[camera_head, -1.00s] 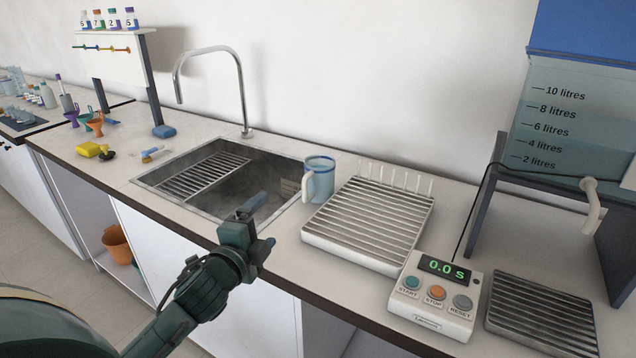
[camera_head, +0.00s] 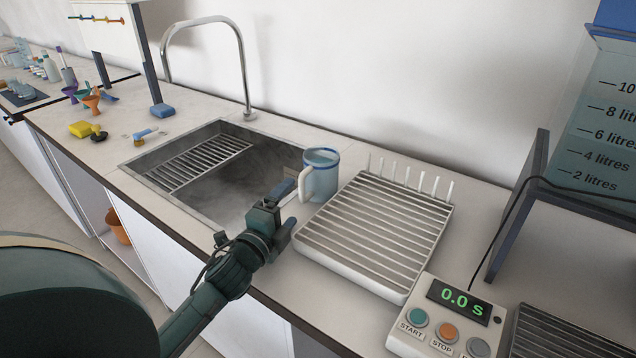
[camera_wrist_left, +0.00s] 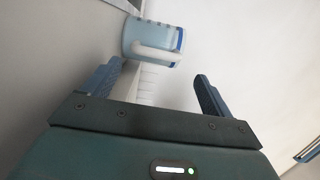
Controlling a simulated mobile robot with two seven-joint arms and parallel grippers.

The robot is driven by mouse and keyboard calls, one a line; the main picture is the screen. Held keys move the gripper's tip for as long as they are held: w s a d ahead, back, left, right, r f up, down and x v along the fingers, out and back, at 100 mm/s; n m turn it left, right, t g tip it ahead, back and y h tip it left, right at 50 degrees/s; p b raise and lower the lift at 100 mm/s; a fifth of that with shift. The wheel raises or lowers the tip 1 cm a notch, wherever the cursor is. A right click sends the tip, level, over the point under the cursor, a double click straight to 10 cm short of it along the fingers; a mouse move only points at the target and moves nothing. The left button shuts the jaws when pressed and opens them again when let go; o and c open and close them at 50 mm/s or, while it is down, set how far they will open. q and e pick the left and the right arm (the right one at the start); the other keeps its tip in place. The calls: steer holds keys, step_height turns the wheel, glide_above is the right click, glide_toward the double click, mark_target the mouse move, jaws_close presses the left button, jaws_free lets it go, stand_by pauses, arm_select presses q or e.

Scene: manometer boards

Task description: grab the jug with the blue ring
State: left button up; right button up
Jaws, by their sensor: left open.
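The jug (camera_head: 323,178) is translucent blue with a darker blue ring at its rim and a pale handle on its left side. It stands upright on the counter between the sink and the white drying rack. My left gripper (camera_head: 284,194) is just in front and to the left of the jug, near the handle, over the sink's front right edge. In the left wrist view the jug (camera_wrist_left: 140,36) lies ahead, beyond the fingertips and toward the left finger. The left gripper (camera_wrist_left: 158,80) is open, with nothing between its fingers. My right gripper is not in view.
The drying rack (camera_head: 375,235) with upright prongs stands close to the jug's right. The sink (camera_head: 215,165) with its tall tap (camera_head: 245,75) is on the left. A timer (camera_head: 447,318) reading 0.0 s and a raised tank (camera_head: 605,130) are at the right.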

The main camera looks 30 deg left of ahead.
mark_target(301, 191)
arm_select(q)
steer(key=w, duration=0.5)
steer(key=w+p, duration=0.1)
steer(key=w, duration=0.1)
steer(key=shift+w+a+f, duration=0.3)
steer(key=shift+a+f, duration=0.05)
steer(key=shift+c, duration=0.5)
steer(key=c, duration=1)
steer(key=shift+r, duration=0.15)
steer(key=shift+c, duration=0.2)
